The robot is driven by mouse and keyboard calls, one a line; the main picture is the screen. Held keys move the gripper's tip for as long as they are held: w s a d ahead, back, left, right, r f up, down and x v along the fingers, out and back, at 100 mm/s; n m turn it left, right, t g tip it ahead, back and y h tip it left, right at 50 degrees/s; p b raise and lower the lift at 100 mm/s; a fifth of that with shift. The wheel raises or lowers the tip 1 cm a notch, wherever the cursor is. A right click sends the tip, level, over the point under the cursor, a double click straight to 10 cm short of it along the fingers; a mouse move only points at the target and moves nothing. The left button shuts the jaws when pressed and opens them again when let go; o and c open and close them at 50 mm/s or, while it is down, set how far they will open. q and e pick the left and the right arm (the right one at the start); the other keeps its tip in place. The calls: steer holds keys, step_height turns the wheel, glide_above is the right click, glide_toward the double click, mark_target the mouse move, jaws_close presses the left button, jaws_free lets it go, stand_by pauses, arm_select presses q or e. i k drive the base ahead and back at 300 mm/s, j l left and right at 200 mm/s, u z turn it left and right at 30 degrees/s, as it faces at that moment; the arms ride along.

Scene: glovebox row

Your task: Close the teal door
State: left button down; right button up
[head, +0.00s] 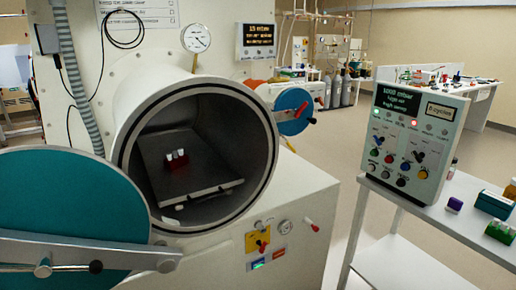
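The teal door (70,205) is a large round disc at the left of the head view. It stands swung open, to the left of the round chamber opening (200,150), and its left part is cut off by the picture edge. A grey metal bar (75,253) with a round knob and a dark knob crosses its lower face and reaches toward the chamber's lower left. The chamber is open, and its dark interior shows. Neither of my grippers is in view.
Inside the chamber lies a flat tray (205,185) with a small red rack (176,165) of white-topped vials. A smaller blue round door (292,108) is behind to the right. A control box (415,140) stands on a white table at the right. Floor shows between.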

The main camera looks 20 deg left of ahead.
mark_target(76, 205)
steer(key=u, duration=1.95)
